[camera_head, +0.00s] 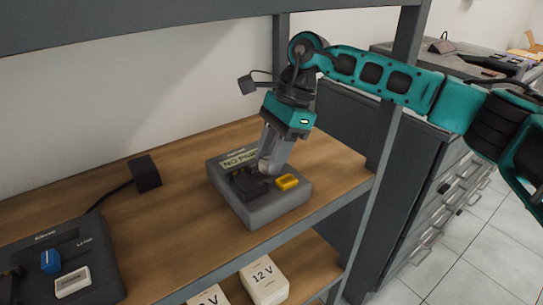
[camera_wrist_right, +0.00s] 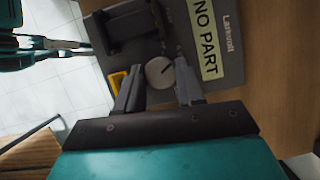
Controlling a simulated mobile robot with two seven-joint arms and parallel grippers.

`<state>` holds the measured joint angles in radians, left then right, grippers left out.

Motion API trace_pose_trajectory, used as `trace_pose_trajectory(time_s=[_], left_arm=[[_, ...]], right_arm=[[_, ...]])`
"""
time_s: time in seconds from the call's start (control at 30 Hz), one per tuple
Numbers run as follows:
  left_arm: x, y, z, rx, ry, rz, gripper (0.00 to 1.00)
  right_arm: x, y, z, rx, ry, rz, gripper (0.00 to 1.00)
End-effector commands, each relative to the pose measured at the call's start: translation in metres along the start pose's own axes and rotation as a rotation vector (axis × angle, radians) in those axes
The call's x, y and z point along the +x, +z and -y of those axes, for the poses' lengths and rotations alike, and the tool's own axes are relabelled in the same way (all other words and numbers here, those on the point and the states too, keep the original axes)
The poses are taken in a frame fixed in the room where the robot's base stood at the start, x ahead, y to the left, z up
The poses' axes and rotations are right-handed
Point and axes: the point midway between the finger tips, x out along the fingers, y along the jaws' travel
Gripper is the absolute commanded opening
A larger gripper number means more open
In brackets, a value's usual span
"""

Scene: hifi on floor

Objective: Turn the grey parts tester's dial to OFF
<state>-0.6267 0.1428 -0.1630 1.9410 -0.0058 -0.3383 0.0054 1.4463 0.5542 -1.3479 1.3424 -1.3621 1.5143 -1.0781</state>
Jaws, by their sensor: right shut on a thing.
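The grey parts tester (camera_head: 262,211) sits on the wooden shelf, with a yellow piece (camera_head: 287,182) and a dark fixture (camera_head: 243,184) on top. Its display reads "NO PART" in the right wrist view (camera_wrist_right: 204,38). The tester's round grey dial (camera_wrist_right: 159,73) shows there with a short dark pointer line; no OFF mark is readable. My right gripper (camera_head: 267,166) reaches down onto the tester from above. Its fingers (camera_wrist_right: 158,84) stand on either side of the dial, shut on it. In the head view the gripper hides the dial. My left gripper is not in view.
A dark device (camera_head: 87,252) with a blue piece and a white piece stands at the front left. A black power adapter (camera_head: 144,173) with a cable is behind it. A grey shelf post (camera_head: 388,120) stands right of the tester. White boxes marked 12 V (camera_head: 265,282) are below.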

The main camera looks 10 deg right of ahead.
Motion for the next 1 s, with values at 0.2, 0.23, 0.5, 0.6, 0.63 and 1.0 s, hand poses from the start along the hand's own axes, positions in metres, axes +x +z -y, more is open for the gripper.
trace_pose_trajectory(time_s=[0.2, 0.23, 0.5, 0.6, 0.63, 1.0], left_arm=[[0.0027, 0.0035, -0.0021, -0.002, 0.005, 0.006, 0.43], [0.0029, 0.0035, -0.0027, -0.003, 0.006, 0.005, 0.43], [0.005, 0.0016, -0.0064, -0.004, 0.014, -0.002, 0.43], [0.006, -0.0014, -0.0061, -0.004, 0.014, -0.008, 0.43], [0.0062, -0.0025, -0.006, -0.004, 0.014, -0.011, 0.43], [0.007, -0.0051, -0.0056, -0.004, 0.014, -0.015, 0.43]], right_arm=[[0.0008, 0.0008, 0.0021, -0.189, 0.078, 0.001, 0.07], [0.0009, 0.0012, 0.0023, -0.216, 0.088, 0.002, 0.07], [0.0004, 0.0018, 0.0034, -0.429, 0.177, 0.001, 0.07], [0.0004, 0.0019, 0.0037, -0.492, 0.203, 0.0, 0.07], [0.0005, 0.0021, 0.0038, -0.51, 0.21, 0.0, 0.07], [0.0002, 0.0019, 0.0043, -0.638, 0.262, -0.002, 0.07]])
